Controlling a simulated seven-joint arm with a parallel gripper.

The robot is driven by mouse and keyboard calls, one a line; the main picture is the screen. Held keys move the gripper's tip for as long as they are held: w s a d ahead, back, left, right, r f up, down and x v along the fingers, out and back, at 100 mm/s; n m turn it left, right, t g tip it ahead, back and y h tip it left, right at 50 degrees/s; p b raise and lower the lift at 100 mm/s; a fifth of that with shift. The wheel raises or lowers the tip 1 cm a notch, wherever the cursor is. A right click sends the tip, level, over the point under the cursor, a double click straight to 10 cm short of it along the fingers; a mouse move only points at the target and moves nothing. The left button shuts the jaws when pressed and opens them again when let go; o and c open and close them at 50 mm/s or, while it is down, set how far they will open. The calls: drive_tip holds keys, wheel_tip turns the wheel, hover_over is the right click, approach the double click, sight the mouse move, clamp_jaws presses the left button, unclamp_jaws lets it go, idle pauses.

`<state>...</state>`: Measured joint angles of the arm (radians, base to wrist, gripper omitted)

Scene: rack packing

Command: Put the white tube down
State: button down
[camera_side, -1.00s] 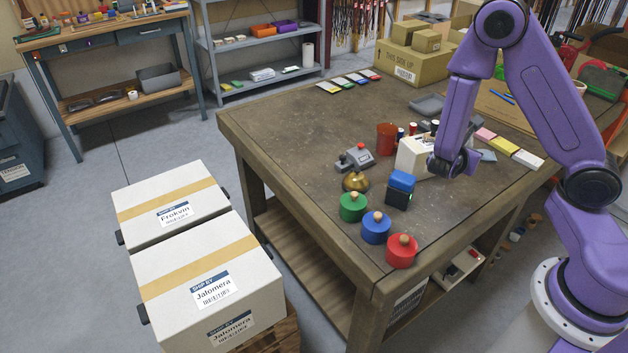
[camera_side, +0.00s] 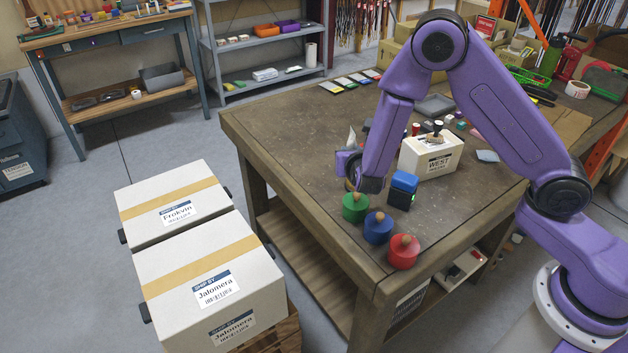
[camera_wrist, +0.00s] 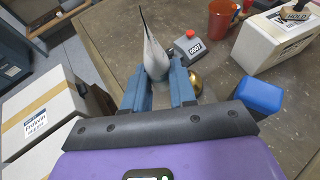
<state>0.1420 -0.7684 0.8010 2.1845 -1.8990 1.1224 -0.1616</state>
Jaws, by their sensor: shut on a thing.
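The white tube (camera_wrist: 153,55) is a pale, tapering thing with a thin pointed end in the wrist view. It stands up between the two blue-grey fingers of my gripper (camera_wrist: 160,88), which are shut on it. In the side view my gripper (camera_side: 352,168) is over the left part of the workbench, behind the green pot. The tube's pale tip (camera_side: 351,138) shows just above it there. The tube's lower part is hidden by the fingers, and I cannot tell whether it touches the bench (camera_side: 285,125).
A white box (camera_side: 430,158) stands to the right. The bench's far left is clear.

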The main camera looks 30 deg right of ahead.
wheel_tip(320, 180, down, 2)
drive_tip(key=f, duration=0.1)
hover_over(314, 183)
drive_tip(key=f, duration=0.9)
drive_tip(key=shift+s+f, duration=0.2)
drive_tip(key=shift+f, duration=0.05)
drive_tip(key=shift+w+f, duration=0.2)
drive_tip(key=shift+f, duration=1.45)
drive_tip(key=shift+f, duration=0.15)
drive_tip(key=c, duration=0.9)
unclamp_jaws()
